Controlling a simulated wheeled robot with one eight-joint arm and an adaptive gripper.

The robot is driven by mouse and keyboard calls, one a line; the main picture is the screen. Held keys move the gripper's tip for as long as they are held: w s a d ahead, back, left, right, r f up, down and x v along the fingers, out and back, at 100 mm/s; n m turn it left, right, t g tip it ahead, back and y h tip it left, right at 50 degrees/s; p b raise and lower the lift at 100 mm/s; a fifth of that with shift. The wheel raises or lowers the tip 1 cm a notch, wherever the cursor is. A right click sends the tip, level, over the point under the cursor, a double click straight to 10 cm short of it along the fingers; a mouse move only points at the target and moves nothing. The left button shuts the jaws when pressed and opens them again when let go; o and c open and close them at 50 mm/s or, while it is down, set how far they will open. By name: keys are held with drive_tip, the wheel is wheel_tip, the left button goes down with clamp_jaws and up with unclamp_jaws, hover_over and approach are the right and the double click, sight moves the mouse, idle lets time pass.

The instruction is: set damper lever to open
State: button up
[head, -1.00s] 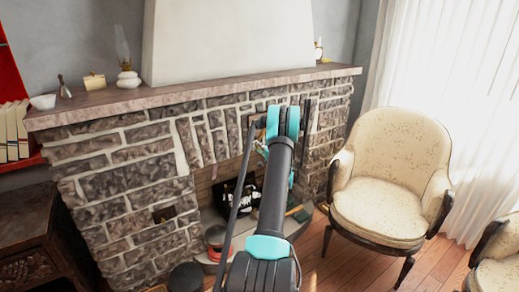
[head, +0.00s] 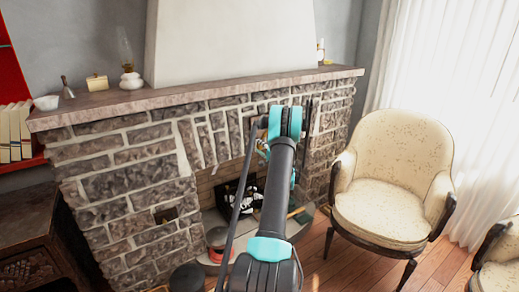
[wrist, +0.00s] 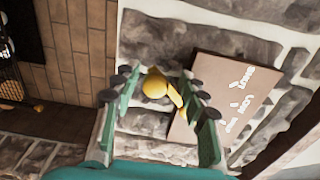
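The damper lever (wrist: 155,86) shows in the wrist view as a round brass knob with a short brass arm slanting down to the right. It sits in front of a brown plate (wrist: 218,100) with white lettering; one word looks like "LOW", and the rest is hard to read. My gripper (wrist: 159,79) has its two green fingers apart, one on each side of the knob. Small gaps seem to show beside the knob; I cannot tell whether either finger touches the lever. In the head view my arm hides the gripper and the lever.
The stone fireplace (head: 125,185) with its mantel (head: 190,97) fills the wall ahead. A lamp (head: 131,80) and small items stand on the mantel. A cream armchair (head: 385,210) stands to the right, with wooden floor in front.

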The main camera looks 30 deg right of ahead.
drive_tip(key=s, duration=1.2)
drive_tip(key=shift+d, duration=0.4)
drive_tip(key=shift+d+f, duration=0.1)
drive_tip(key=shift+d, duration=0.1)
drive_tip(key=shift+c, duration=1.1)
drive_tip(key=shift+m+y, duration=0.8)
drive_tip(key=d, duration=0.2)
drive_tip(key=d+f, duration=0.1)
drive_tip(key=d, duration=0.2)
drive_tip(key=d+f, duration=0.1)
drive_tip(key=d, duration=0.1)
drive_tip(key=shift+s+d+f, duration=0.2)
drive_tip(key=shift+s, duration=0.15)
clamp_jaws()
drive_tip(key=w+a+r, duration=0.1)
drive_tip(key=w+a, duration=0.4)
drive_tip(key=w, duration=0.5)
drive_tip(key=shift+a, duration=0.15)
